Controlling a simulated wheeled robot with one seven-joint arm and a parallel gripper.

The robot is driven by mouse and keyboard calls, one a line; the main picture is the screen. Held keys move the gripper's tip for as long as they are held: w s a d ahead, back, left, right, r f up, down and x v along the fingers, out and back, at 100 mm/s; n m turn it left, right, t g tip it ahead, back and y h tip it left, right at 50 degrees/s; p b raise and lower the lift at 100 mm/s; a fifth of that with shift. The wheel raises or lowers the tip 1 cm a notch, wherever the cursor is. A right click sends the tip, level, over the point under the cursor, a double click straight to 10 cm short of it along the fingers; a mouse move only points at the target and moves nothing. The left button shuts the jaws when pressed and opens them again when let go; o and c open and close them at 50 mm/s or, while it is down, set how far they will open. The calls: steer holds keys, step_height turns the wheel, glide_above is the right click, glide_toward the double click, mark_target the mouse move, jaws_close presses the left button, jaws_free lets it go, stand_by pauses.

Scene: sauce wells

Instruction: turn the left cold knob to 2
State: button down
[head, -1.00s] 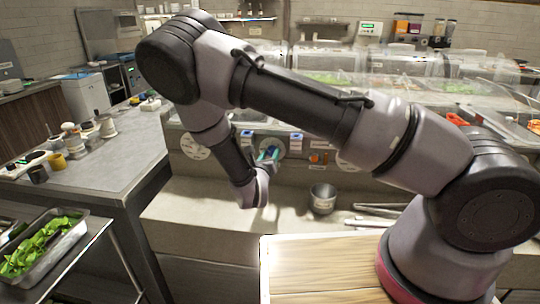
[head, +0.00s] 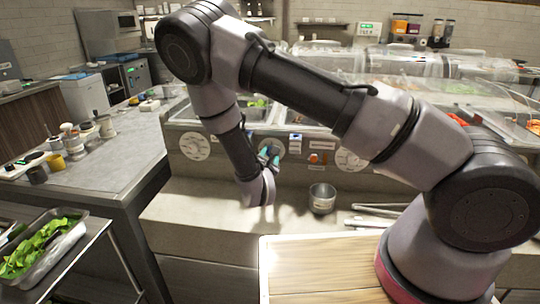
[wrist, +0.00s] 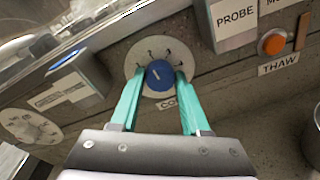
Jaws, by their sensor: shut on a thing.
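The blue knob (wrist: 160,76) sits on a round pale dial (wrist: 147,51) in the wrist view. A short white line on it points up and slightly left in that view; the dial's marks are too small to read for sure. A label below it starts "CO" and is partly hidden by a finger. My gripper (wrist: 161,77) has its teal fingers on either side of the knob and is shut on it. In the head view my gripper (head: 269,155) is at the grey counter front, on the middle dial (head: 272,145), and hides the knob there.
A blue-topped box (wrist: 78,78) and another dial (wrist: 28,126) lie left of the knob. A PROBE box (wrist: 233,21) and an orange THAW button (wrist: 273,43) lie right. A metal pot (head: 322,199) and tongs (head: 375,221) are on the ledge below.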

steer(key=shift+m, duration=0.4)
steer(key=shift+c, duration=1.9)
jaws_free()
steer(key=shift+s, duration=0.15)
steer(key=v, duration=1)
steer(key=shift+s, duration=0.35)
